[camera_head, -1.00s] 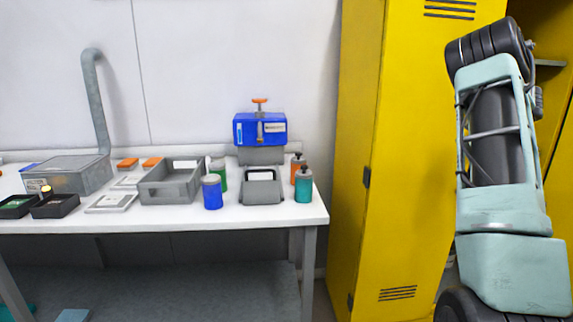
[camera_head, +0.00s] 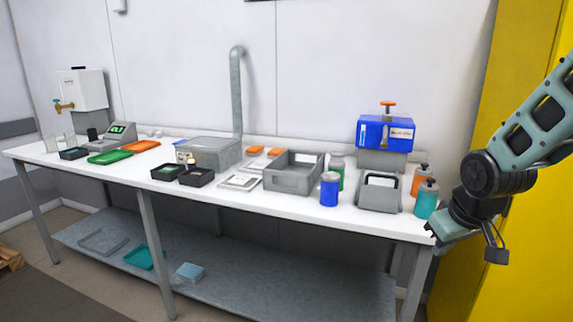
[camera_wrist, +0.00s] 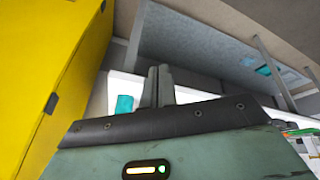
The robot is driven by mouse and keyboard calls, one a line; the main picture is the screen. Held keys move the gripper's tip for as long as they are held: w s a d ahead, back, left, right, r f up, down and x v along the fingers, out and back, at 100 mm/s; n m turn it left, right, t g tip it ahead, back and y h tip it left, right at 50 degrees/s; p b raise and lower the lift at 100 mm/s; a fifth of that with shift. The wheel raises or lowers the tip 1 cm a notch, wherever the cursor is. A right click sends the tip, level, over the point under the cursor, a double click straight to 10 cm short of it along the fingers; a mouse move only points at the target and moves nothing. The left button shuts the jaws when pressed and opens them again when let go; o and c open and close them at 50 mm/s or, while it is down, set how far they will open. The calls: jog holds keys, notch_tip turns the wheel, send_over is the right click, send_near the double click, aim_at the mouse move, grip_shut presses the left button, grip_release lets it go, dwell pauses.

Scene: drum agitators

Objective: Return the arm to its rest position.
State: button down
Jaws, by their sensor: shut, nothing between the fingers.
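My arm comes in from the right edge of the head view, angled down to the left. My gripper (camera_head: 437,230) is low at the right front corner of the white bench (camera_head: 300,212); whether it touches the bench cannot be told. In the wrist view my gripper (camera_wrist: 157,86) shows two dark fingers together, with nothing between them. A teal-bodied bottle (camera_head: 426,200) stands on the bench close to my gripper. A teal thing in the wrist view (camera_wrist: 124,104), left of the fingers, looks like this bottle.
The yellow locker (camera_head: 515,290) stands behind and right of my arm, and fills the left of the wrist view (camera_wrist: 50,70). A blue machine (camera_head: 385,133), a grey bin (camera_head: 290,178), and several trays and bottles crowd the bench. A grey lower shelf (camera_head: 260,280) runs underneath.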

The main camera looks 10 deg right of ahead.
jog(key=s+a+n+g+y, duration=0.1)
jog(key=s+a+n+g, duration=0.1)
jog(key=s+a, duration=0.8)
jog(key=s+a+n+g, duration=0.2)
jog(key=s+a+n, duration=0.2)
jog(key=s+a, duration=0.5)
jog(key=a, duration=0.5)
jog(key=shift+s+a+r+n+y, duration=0.2)
jog(key=shift+s+r+n+y, duration=0.1)
jog(key=shift+s+y, duration=0.1)
jog(key=shift+w+d, duration=0.1)
